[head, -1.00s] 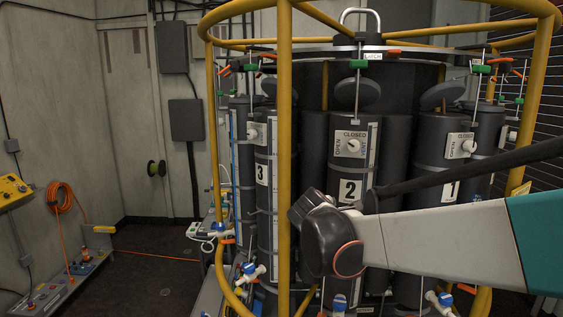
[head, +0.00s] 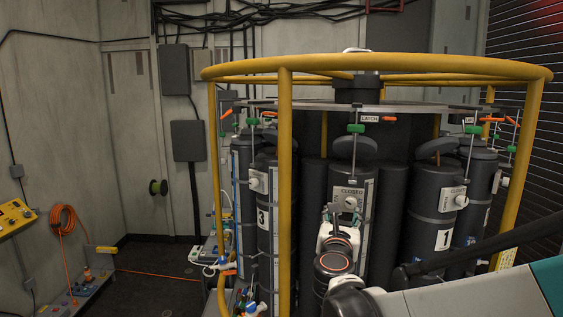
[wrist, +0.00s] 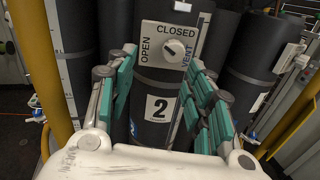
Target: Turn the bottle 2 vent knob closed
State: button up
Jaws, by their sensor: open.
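Bottle 2 (wrist: 146,128) is a dark upright cylinder with a white "2" label. Its vent panel (wrist: 150,30) reads OPEN at left, CLOSED at top and VENT at right. The round white vent knob (wrist: 174,48) has a dark mark on its face; its exact setting is too small to tell. In the head view the knob (head: 350,203) shows just above my gripper (head: 345,222), which hides the "2" label. In the wrist view my gripper (wrist: 163,62) is open, its green-padded fingers on either side of the bottle front, apart from the knob and holding nothing.
A yellow tubular frame (head: 285,190) surrounds the bottles, with an upright left of bottle 2. Bottle 3 (head: 262,245) stands left and bottle 1 (head: 430,215) right. Green-clipped rods and lids (head: 355,148) sit above. An orange hose (head: 64,225) hangs on the left wall.

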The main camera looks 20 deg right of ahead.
aim_at(351, 205)
jog(key=shift+w+d+p, duration=0.65)
jog(key=shift+w+d, duration=2.15)
jog(key=shift+d, duration=0.05)
jog(key=c, duration=1.1)
